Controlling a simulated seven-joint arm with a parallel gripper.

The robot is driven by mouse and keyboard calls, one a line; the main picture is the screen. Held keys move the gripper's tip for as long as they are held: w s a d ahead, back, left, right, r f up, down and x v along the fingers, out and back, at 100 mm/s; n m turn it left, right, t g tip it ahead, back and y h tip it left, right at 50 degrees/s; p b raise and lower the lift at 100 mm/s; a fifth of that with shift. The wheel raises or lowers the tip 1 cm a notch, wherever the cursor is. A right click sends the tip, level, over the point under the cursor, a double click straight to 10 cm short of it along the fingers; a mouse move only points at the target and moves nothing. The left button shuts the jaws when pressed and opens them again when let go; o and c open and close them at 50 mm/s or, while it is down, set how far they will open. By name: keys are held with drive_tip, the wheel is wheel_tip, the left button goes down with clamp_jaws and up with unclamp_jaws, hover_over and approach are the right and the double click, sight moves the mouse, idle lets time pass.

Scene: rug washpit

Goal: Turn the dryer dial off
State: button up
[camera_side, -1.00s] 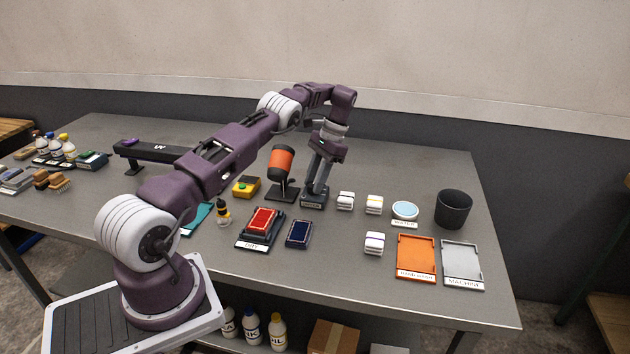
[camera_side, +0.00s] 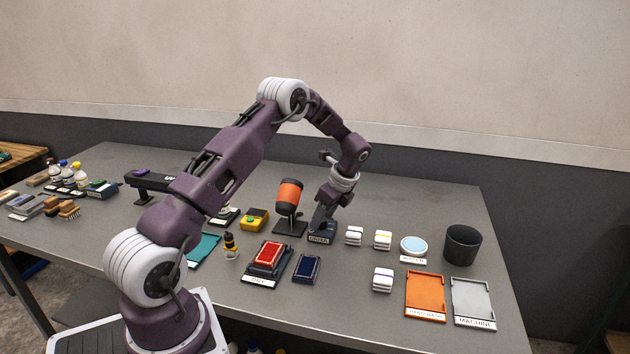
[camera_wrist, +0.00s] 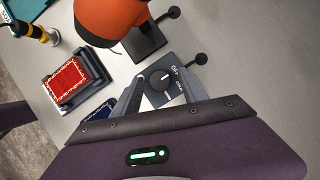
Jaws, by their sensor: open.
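The dryer dial (camera_wrist: 159,80) is a round dark knob on a grey control box. Its panel carries printed marks, one reading OFF at its upper right; a second label is partly hidden by a finger. I cannot tell surely which mark its pointer faces. In the side view the box, with a label plate (camera_side: 318,239), stands beside the orange and black dryer (camera_side: 289,193), and the dial is hidden. My gripper (camera_wrist: 161,77) is open, with one finger on each side of the dial in the wrist view. It also shows low over the box in the side view (camera_side: 322,224). Contact is unclear.
The dryer on its stand is close left of my gripper. White stacked blocks (camera_side: 354,236) stand to the right, then a black cup (camera_side: 462,245), an orange tray (camera_side: 425,294) and a grey tray (camera_side: 473,301). A red pad (camera_side: 268,254) lies in front. Table behind is clear.

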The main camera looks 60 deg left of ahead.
drive_tip(key=m, duration=0.2)
drive_tip(key=m+t, duration=0.1)
drive_tip(key=m, duration=0.1)
drive_tip(key=m+t, duration=0.1)
drive_tip(key=m, duration=0.1)
drive_tip(key=shift+s+m, duration=0.3)
drive_tip(key=shift+s, duration=0.1)
drive_tip(key=s+d+r+n+t, duration=0.1)
drive_tip(key=d+r+n, duration=0.1)
drive_tip(key=d+r, duration=0.35)
drive_tip(key=s+d+r+n, duration=0.2)
drive_tip(key=d+r, duration=0.1)
drive_tip(key=r, duration=0.6)
drive_tip(key=s+d+r+n+t, duration=0.2)
drive_tip(key=s+d+r+n, duration=0.5)
drive_tip(key=s+d+r, duration=0.2)
drive_tip(key=shift+s+d+r+h, duration=0.3)
drive_tip(key=shift+s+d, duration=0.35)
drive_tip(key=shift+d, duration=0.6)
drive_tip(key=shift+n, duration=0.3)
drive_tip(key=s+d+n+t+h, duration=0.2)
drive_tip(key=s+d+n, duration=0.6)
drive_tip(key=s, duration=0.6)
drive_tip(key=shift+d+r+h, duration=0.25)
drive_tip(key=shift+d+h, duration=0.45)
drive_tip(key=shift+d, duration=0.1)
